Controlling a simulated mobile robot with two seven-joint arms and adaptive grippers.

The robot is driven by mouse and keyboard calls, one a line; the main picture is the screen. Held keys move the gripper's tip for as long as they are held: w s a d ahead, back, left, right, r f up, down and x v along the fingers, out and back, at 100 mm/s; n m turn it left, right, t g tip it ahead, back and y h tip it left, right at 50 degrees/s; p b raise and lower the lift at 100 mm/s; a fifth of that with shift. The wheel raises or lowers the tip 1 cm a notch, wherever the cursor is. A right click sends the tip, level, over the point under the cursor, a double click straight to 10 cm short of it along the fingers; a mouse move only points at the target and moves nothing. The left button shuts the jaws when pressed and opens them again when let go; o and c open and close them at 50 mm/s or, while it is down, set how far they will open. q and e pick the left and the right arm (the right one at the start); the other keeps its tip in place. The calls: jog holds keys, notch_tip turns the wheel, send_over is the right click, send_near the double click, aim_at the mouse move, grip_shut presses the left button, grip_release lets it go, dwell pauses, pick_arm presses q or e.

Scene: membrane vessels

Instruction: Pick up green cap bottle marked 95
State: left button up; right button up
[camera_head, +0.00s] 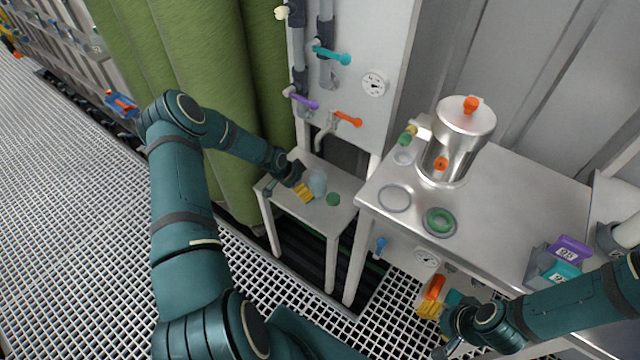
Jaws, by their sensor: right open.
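The green-capped bottle marked 95 (562,273) shows a teal-green top with a white label and stands in a grey holder at the right end of the steel table. A purple-topped one, also labelled 95 (568,250), is right behind it. My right gripper (437,330) is open and empty, left of the bottle and apart from it, in front of the table's front edge. My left gripper (286,191) is at the small white table, beside a clear jar (318,184); its fingers look spread, with nothing seen between them.
The steel table (500,205) bears a steel vessel (458,145) with orange fittings, a metal ring (394,198) and a green ring (440,221). A green disc (333,199) lies on the small table (300,211). An orange handle (435,287) is close to my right gripper.

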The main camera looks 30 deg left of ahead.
aim_at(318, 178)
pick_arm(q)
jog(key=w+d, duration=0.1)
jog(key=w, duration=0.1)
jog(key=w+d, duration=0.1)
jog(key=w, duration=0.1)
jog(key=w+d, duration=0.1)
jog(key=w, duration=0.1)
jog(key=shift+d+f+b, duration=0.1)
jog(key=shift+b, duration=0.3)
jog(key=shift+f, duration=0.5)
jog(key=c, duration=1.3)
